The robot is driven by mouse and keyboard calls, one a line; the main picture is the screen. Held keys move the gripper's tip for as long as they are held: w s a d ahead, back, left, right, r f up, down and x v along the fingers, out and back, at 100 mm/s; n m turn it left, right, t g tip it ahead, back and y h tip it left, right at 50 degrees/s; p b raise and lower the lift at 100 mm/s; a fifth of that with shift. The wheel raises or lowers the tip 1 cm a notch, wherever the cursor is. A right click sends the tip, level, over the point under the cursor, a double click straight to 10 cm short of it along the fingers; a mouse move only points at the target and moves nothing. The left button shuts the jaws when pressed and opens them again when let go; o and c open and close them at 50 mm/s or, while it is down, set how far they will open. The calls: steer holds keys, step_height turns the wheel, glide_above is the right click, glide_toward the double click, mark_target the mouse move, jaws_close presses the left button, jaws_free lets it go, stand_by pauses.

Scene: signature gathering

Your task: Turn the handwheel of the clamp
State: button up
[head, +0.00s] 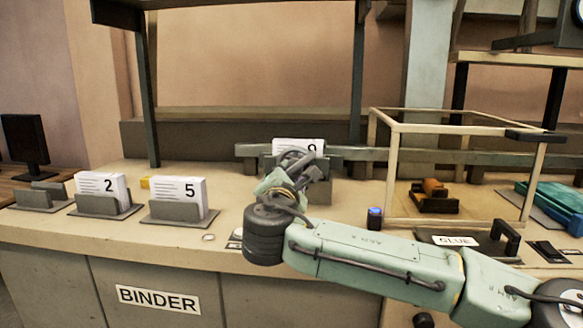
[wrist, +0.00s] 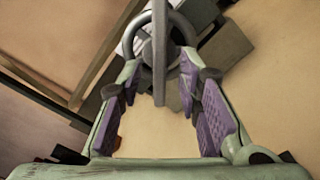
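The clamp's grey round handwheel (wrist: 186,27) is at the top of the wrist view, ahead of my gripper (wrist: 160,72). The two purple-padded fingers are spread apart, with the wheel's lower rim between or just beyond their tips; I cannot tell whether they touch it. A grey bar crosses in front of the wheel. In the head view, my gripper (head: 288,183) is at the clamp's front and covers most of it. The clamp's long grey bar (head: 248,152) shows behind, with a numbered white card stack (head: 299,144) partly hidden by the gripper.
Card stacks marked 2 (head: 108,187) and 5 (head: 180,190) stand in holders on the counter at left.

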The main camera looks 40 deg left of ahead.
steer(key=shift+x, duration=1.1)
steer(key=shift+c, duration=0.6)
jaws_close()
